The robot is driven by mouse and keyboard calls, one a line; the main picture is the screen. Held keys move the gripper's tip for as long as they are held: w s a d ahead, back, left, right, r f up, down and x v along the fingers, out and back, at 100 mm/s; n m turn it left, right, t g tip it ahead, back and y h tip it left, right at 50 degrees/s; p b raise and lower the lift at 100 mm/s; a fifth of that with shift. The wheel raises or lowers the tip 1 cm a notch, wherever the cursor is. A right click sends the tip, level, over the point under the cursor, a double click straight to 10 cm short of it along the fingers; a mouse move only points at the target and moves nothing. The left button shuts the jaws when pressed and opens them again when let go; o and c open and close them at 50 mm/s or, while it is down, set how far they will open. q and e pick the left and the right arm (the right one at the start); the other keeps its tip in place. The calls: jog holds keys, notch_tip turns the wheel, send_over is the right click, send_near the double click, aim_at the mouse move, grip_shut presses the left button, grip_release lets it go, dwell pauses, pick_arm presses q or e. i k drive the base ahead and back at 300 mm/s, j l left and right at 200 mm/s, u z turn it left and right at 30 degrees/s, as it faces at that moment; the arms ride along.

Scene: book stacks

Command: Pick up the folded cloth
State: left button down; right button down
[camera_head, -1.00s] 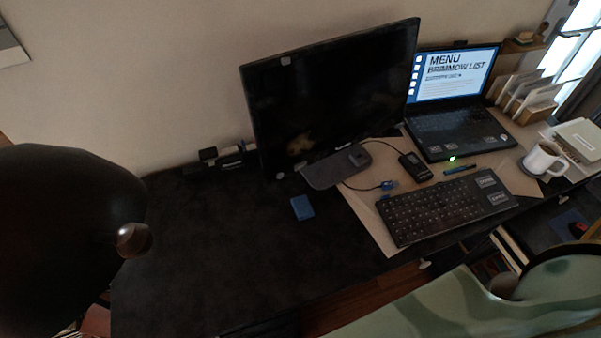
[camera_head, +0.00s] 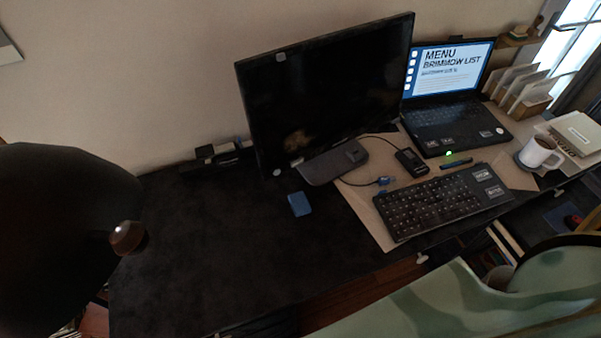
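I cannot make out a folded cloth for certain in the head view. A small blue block-like item (camera_head: 299,204) lies on the dark desk (camera_head: 215,250), in front of the monitor; it is too small and dim to tell what it is made of. Neither of my grippers shows in this view.
A black monitor (camera_head: 330,90), laptop (camera_head: 440,115), keyboard (camera_head: 440,202) and white mug (camera_head: 540,153) stand on the desk. A large black rounded shape (camera_head: 60,240) fills the left. A green patterned curved surface (camera_head: 440,305) is at the lower right. The desk's left half is mostly clear.

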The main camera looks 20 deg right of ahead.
aim_at(299, 205)
jog(key=k+l+u, duration=0.35)
jog(key=l, duration=0.35)
jog(key=k+l+u, duration=0.35)
jog(key=l, duration=0.25)
jog(key=k+l+u, duration=0.35)
jog(key=k+l, duration=0.1)
jog(key=k, duration=0.1)
